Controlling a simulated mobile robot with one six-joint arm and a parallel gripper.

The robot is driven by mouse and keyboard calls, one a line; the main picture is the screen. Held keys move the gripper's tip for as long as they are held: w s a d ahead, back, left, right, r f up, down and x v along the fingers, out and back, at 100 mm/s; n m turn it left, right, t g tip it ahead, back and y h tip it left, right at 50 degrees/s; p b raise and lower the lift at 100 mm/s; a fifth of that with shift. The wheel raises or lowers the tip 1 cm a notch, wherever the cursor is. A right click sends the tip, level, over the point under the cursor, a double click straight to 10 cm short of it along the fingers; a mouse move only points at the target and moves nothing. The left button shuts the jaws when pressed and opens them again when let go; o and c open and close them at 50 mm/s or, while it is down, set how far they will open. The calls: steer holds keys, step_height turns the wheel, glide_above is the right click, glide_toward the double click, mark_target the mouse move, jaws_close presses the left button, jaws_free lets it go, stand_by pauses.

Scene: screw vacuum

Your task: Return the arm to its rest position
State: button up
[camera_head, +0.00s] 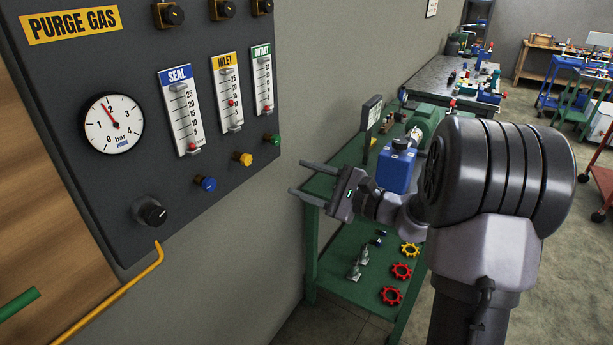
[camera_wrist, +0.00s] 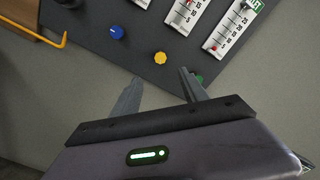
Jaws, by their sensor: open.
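My gripper (camera_head: 297,178) is in the middle of the head view, in front of the grey wall and to the right of the purge gas panel (camera_head: 60,75). Its two fingers point left and are apart, with nothing between them. The yellow knob (camera_wrist: 160,58) and the blue knob (camera_wrist: 117,32) lie beyond the fingertips, and the green knob is partly hidden by a finger. My arm reaches in from the right of the head view.
A green workbench (camera_head: 318,200) with a blue pump-like unit (camera_head: 396,168) stands behind my arm. Its lower shelf carries red and yellow handwheels (camera_head: 401,271). A yellow pipe (camera_head: 120,290) runs below the panel. More benches and carts stand at the back right.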

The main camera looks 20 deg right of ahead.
steer(key=shift+s+d, duration=0.1)
steer(key=shift+s, duration=0.05)
steer(key=s+a+n+g, duration=0.8)
steer(key=s+a, duration=0.4)
steer(key=a, duration=0.4)
steer(key=s+a+f+n+g+h, duration=0.25)
steer(key=s+n+h, duration=0.25)
steer(key=s, duration=0.8)
steer(key=s+d+n+t+h, duration=0.1)
steer(key=s+d+n+h, duration=0.1)
steer(key=s+d+h, duration=0.1)
steer(key=shift+s+d+n+t+h, duration=0.3)
steer(key=shift+s+d+t, duration=0.05)
steer(key=shift+s+d, duration=0.4)
